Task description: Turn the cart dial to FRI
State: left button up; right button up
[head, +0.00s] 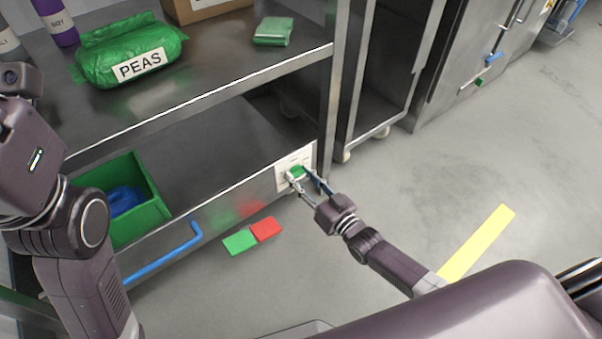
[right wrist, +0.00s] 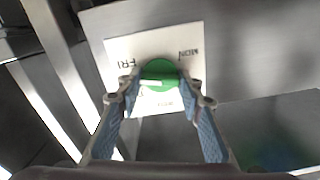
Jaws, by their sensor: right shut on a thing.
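The cart dial is a round green knob (right wrist: 158,75) with a white bar across it, on a white label plate (right wrist: 117,48) on the cart's front edge. The plate reads FRI at the left and MON at the right in the right wrist view; a third, lower word is hard to read. The white bar lies roughly left to right; I cannot tell which end is the pointer. My right gripper (head: 304,178) is shut on the knob, one finger on each side (right wrist: 160,92). My left arm shows at the left of the head view, but its fingers do not.
The metal cart (head: 230,82) carries a green PEAS bag (head: 128,72) and a green packet (head: 273,31) on top. A green bin (head: 157,208) with blue contents stands on its lower shelf. A blue handle (head: 165,256) juts out in front. Green and red floor marks (head: 252,236) lie below.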

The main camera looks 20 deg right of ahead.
jog(key=shift+m+p, duration=0.3)
jog(key=shift+m, duration=1.3)
jog(key=o, duration=1.2)
jog(key=shift+c, duration=0.2)
jog(key=shift+s+d, duration=0.1)
jog(key=v, duration=1.1)
jog(key=shift+s, duration=0.4)
jog(key=shift+d, duration=0.1)
